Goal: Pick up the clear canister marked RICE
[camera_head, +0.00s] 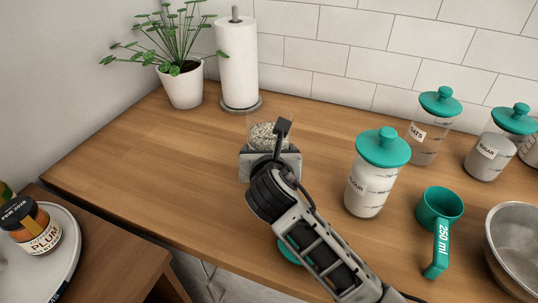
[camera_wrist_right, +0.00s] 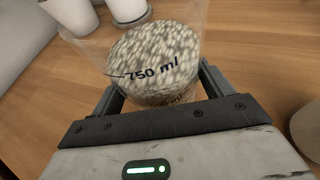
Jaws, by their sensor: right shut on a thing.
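A clear canister (camera_head: 267,127) with pale, grain-like contents stands in front of the paper towel in the head view. No lid shows on it. In the right wrist view the canister (camera_wrist_right: 155,62) carries a "750 ml" mark; a RICE label is not readable. My right gripper (camera_wrist_right: 160,92) is shut on it, with one finger on each side. In the head view my right gripper (camera_head: 270,163) hides its lower part, so I cannot tell whether it touches the counter. My left gripper is not in view.
A flour canister (camera_head: 370,188), an oats canister (camera_head: 426,145) and a sugar canister (camera_head: 487,158) stand to the right, with a teal measuring cup (camera_head: 436,218) and metal bowl (camera_head: 518,250). Behind are a paper towel roll (camera_head: 237,62) and potted plant (camera_head: 184,85). The counter's left is clear.

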